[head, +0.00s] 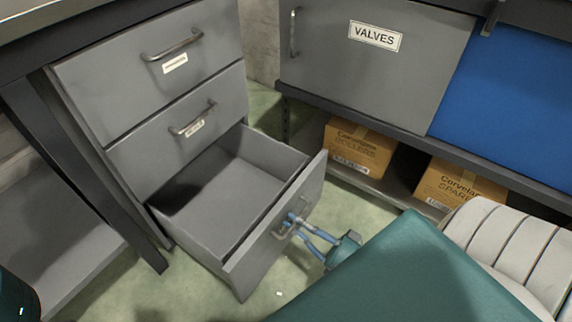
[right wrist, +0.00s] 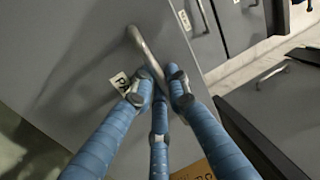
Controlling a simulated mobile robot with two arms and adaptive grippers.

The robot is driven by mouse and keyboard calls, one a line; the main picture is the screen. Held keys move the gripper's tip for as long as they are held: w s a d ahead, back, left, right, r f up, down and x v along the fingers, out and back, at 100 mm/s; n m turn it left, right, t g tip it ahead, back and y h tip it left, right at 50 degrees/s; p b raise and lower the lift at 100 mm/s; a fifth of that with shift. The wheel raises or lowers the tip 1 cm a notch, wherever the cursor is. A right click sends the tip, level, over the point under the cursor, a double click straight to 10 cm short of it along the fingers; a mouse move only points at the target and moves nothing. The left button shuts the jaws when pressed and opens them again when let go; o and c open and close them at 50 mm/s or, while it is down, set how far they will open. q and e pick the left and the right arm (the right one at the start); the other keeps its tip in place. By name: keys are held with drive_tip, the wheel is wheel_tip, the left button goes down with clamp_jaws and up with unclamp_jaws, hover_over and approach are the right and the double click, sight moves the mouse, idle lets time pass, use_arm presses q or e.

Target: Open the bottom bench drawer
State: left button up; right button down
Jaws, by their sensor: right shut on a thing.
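The bottom bench drawer (head: 232,180) is pulled well out of the grey bench cabinet (head: 150,80), and its inside looks empty. Its front panel stands away from the cabinet. My right gripper (head: 290,222) has its blue fingers shut on the drawer's handle, at the outer face of the front panel. In the right wrist view the metal handle (right wrist: 146,52) runs between the fingertips of the gripper (right wrist: 160,82), beside a partly hidden label (right wrist: 121,84). My left gripper does not show.
The two drawers above (head: 178,120) are shut. A grey cabinet marked VALVES (head: 365,75) with a blue panel (head: 505,100) stands at the right. Cardboard boxes (head: 357,152) sit on its lower shelf. Green floor (head: 345,205) is bare between the drawer and that shelf.

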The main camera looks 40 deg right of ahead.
drive_tip(key=shift+r, duration=0.1)
drive_tip(key=c, duration=1.8)
unclamp_jaws()
drive_tip(key=shift+s, duration=0.1)
drive_tip(key=v, duration=1.2)
